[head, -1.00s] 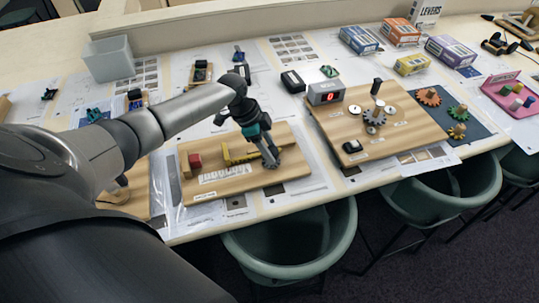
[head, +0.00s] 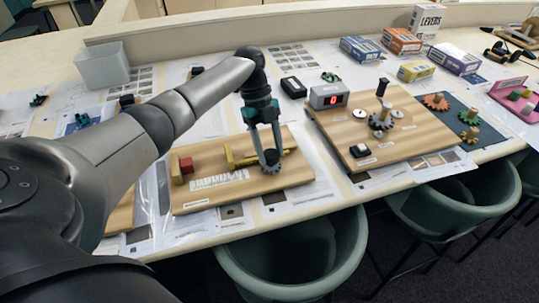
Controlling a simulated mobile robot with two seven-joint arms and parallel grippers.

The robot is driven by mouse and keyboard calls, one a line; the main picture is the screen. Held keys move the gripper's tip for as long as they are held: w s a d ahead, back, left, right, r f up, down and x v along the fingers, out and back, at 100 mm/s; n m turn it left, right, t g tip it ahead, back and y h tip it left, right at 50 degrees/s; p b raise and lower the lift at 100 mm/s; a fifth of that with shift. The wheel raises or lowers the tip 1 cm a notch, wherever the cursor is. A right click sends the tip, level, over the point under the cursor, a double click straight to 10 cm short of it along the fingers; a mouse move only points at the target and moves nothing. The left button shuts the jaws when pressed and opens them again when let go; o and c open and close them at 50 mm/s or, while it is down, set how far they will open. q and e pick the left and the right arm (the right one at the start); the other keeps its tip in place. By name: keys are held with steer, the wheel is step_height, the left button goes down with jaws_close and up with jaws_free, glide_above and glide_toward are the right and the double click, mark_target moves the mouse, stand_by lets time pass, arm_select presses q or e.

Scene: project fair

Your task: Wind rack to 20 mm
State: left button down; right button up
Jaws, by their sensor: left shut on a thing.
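The rack board (head: 205,203) is a wooden board on the table in the head view. A red block (head: 186,166) stands on the board's left part, apart from the rack. My left gripper (head: 270,160) points down over the rack's right half. Its fingers are shut on a small dark piece, seemingly the pinion knob, which they largely hide. The scale reading is too small to make out. My right gripper is not in view.
Right of it stands a gear board (head: 410,148) with a grey counter box (head: 329,96) showing a red digit. A black box (head: 293,87) lies behind. Coloured boxes line the back right. A clear bin (head: 103,66) stands back left. Green chairs (head: 300,258) sit at the front edge.

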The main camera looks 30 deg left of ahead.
arm_select(q)
steer(key=shift+f+m+g+y+b, duration=0.15)
steer(key=shift+m+g+y+b, duration=0.4)
steer(key=shift+m, duration=0.75)
steer(key=shift+c, duration=1.4)
jaws_free()
steer(key=shift+w+r, duration=0.1)
steer(key=shift+r, duration=0.1)
steer(key=p+v, duration=0.2)
steer(key=v, duration=1.3)
steer(key=shift+a, duration=0.2)
steer(key=shift+s+f+h, duration=0.1)
steer(key=shift+s+h, duration=0.15)
